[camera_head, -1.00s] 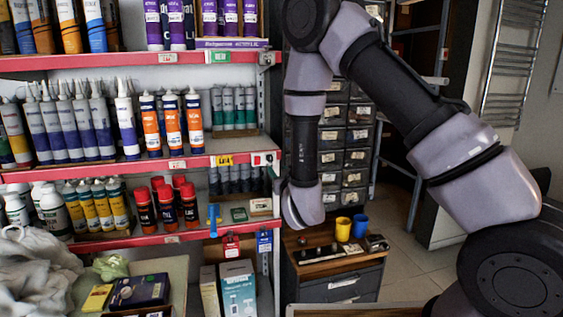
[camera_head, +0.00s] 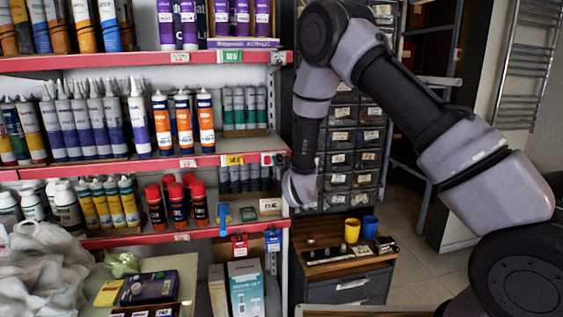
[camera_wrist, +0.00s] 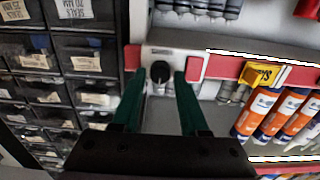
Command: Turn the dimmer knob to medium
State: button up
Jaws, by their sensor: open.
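The dimmer knob (camera_wrist: 159,70) is a small dark round knob on a white plate (camera_wrist: 165,56) set in the red shelf edge. In the wrist view it shows between the two green fingertips of my gripper (camera_wrist: 160,76). My gripper is open, one finger on each side of the knob, with nothing held. I cannot tell whether the fingers touch the knob or stop just short of it.
Shelves with tubes, orange-labelled cartridges (camera_head: 184,122) and red-capped cans (camera_head: 177,203) fill the left. A yellow shelf tag (camera_wrist: 258,75) is right of the knob. Small-parts drawers (camera_head: 340,156) stand behind my arm. A low cabinet (camera_head: 347,288) holds yellow and blue cups.

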jog(key=shift+c, duration=0.3)
grip_shut()
jog(key=shift+m, duration=0.3)
jog(key=m, duration=0.3)
jog(key=shift+d+m, duration=0.1)
jog(key=shift+m, duration=0.2)
jog(key=m, duration=0.4)
jog(key=shift+f, duration=0.1)
jog(key=m, duration=0.5)
jog(key=shift+f+m, duration=0.1)
jog(key=shift+m, duration=2.2)
